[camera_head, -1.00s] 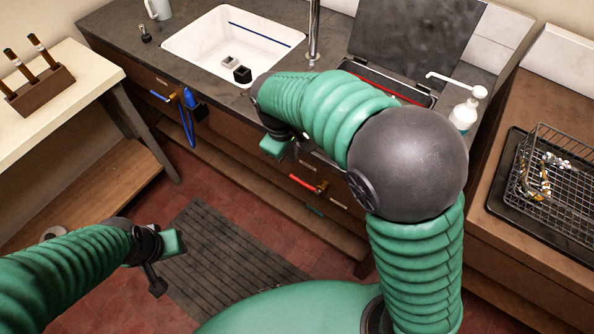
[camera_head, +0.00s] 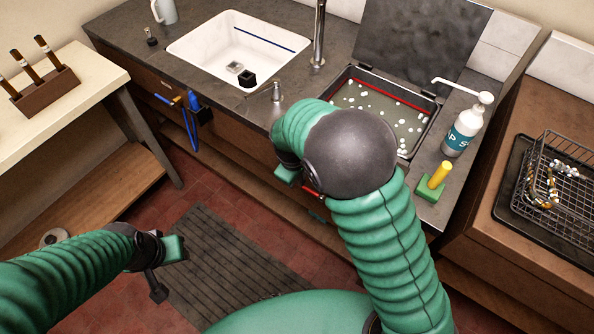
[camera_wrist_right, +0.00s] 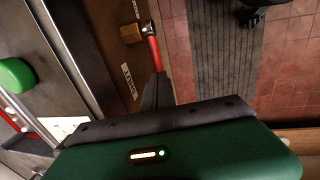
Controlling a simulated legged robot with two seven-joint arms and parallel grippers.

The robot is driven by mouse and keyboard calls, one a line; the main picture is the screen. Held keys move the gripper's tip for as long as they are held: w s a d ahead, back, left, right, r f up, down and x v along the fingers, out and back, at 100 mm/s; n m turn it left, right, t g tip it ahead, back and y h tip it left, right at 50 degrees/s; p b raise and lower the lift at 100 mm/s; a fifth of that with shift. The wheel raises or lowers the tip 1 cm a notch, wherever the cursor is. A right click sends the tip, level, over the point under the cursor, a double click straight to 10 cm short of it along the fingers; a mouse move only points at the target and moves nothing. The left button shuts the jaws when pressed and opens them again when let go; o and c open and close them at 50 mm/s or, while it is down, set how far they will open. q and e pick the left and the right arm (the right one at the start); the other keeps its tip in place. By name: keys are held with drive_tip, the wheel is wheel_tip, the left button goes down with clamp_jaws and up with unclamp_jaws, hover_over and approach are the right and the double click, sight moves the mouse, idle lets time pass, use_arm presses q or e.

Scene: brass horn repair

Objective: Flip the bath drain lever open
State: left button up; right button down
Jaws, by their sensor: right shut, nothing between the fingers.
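The drain lever is a red handle (camera_wrist_right: 153,50) on a brass valve (camera_wrist_right: 131,33) at the cabinet front under the bath. Only a bit of the red lever (camera_head: 313,193) shows in the head view, beside my right arm. My right gripper (camera_wrist_right: 157,78) is shut and empty, its black tips close to the lever's end; I cannot tell whether they touch. In the head view its fingers are mostly hidden by my arm. The bath (camera_head: 350,78) is an open basin of murky liquid with white floating bits. My left gripper (camera_head: 156,291) hangs low over the floor; its jaws are unclear.
A soap bottle (camera_head: 463,130), a green-based yellow brush (camera_head: 436,182) and a wire basket (camera_head: 572,183) stand right. The floor mat (camera_head: 225,250) is clear.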

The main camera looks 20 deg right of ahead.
drive_tip(key=shift+w+f, duration=0.1)
drive_tip(key=shift+f, duration=0.6)
